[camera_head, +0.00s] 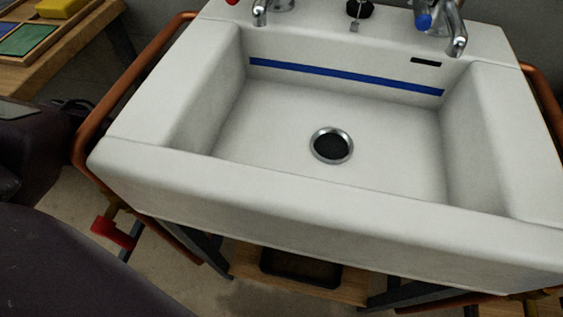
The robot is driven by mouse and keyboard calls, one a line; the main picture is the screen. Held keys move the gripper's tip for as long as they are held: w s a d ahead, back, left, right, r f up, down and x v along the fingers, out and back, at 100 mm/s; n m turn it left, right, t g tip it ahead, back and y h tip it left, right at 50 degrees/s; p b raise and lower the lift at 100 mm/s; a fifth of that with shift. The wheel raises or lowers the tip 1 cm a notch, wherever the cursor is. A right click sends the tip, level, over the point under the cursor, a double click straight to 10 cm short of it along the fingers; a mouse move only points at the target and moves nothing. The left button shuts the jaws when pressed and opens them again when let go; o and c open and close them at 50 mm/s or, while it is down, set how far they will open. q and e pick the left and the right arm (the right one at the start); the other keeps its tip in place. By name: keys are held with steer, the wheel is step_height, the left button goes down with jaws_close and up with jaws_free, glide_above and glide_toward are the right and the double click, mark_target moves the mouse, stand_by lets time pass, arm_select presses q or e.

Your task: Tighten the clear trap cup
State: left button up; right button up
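The clear trap cup does not show in the head view; the space under the basin is mostly hidden by its front wall. The white sink (300,195) fills the middle of the view. Its drain (332,146) is a chrome ring with a dark centre in the basin floor. Neither of my grippers is in view. Dark rounded parts at the left and lower left look like my own arm links.
Copper pipes (88,128) run around the sink's left side, with a red valve handle (114,232) below. A wooden shelf (245,262) under the sink holds a dark tray (300,268). Chrome taps (455,30) stand at the back. A wooden table (62,62) is at upper left.

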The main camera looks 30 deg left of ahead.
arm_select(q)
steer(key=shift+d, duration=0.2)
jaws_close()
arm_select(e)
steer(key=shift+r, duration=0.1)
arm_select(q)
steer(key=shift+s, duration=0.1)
